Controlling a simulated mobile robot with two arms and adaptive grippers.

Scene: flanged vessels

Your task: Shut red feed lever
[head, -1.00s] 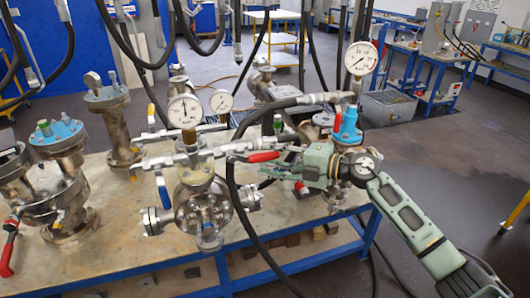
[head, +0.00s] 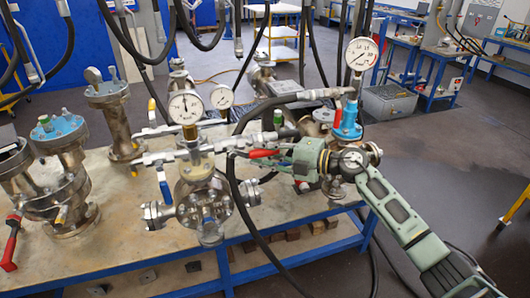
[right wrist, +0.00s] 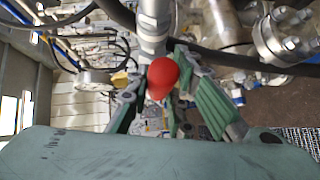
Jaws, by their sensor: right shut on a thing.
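The red feed lever (head: 262,153) sticks out from the pipe assembly above the middle flanged vessel (head: 204,207). My right gripper (head: 279,157) comes in from the right and is shut on the red lever. In the right wrist view the lever's rounded red end (right wrist: 162,76) sits between the two green fingers, with a pale metal stem above it. The finger contact is partly hidden in the head view. My left gripper is not in view.
Pressure gauges (head: 185,107) stand above the pipes. A black hose (head: 237,195) hangs close in front of the vessel. A blue-topped vessel (head: 348,125) stands just behind my right arm. Another red-handled valve (head: 10,243) is at the far left. The table front (head: 120,250) is clear.

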